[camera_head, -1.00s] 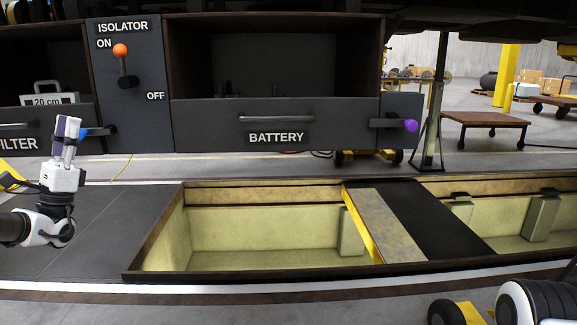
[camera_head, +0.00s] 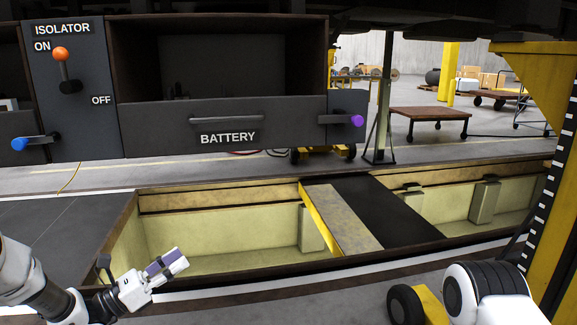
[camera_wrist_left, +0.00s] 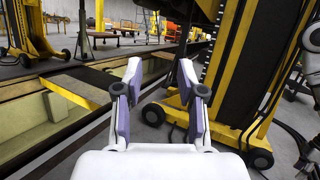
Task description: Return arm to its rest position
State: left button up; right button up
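My left gripper (camera_head: 178,260) is low in the head view, in front of the pit's near edge. It points right and slightly up. In the left wrist view its two pale, purple-padded fingers (camera_wrist_left: 160,72) stand apart with nothing between them, so it is open and empty. My left arm (camera_head: 40,290) comes in from the lower left corner. My right gripper does not show in either view.
The battery box (camera_head: 228,120) has a purple-tipped latch (camera_head: 356,121). The isolator panel (camera_head: 70,120) has an orange-knobbed lever pointing to ON. The open pit (camera_head: 225,262) has a plank bridge (camera_head: 340,215). A yellow lifting jack (camera_wrist_left: 235,75) stands close by.

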pick_arm(q)
jog(key=s+d+f+m+g+y, duration=0.1)
jog(key=s+d+f+m+g, duration=0.1)
jog(key=s+d+f+g, duration=0.35)
jog(key=s+d+f+m+g+y, duration=0.1)
jog(key=s+d+f+g, duration=0.2)
jog(key=s+f, duration=0.5)
jog(key=s+d+f+m+g+y, duration=0.1)
jog(key=s+d+f+m+g, duration=0.1)
jog(key=s+d+f+g, duration=0.45)
jog(key=s+a+f+m+g+y, duration=0.35)
jog(key=s+f, duration=0.55)
jog(key=s, duration=0.4)
jog(key=s+a+f+m+g+y, duration=0.1)
jog(key=s+a+f+m+y, duration=0.1)
jog(key=s+a+m+y, duration=0.35)
jog(key=s+a+f+m+g+y, duration=0.2)
jog(key=s+a+m+y, duration=0.15)
jog(key=s+m, duration=0.35)
jog(key=w+f+m+t, duration=0.2)
jog(key=w+m+t, duration=0.4)
jog(key=t, duration=0.1)
notch_tip(320, 180, up, 13)
jog(key=w+p, duration=0.1)
jog(key=p, duration=1.2)
jog(key=shift+a+r+y, duration=0.15)
jog(key=shift+a+y, duration=0.25)
jog(key=shift+y, duration=0.05)
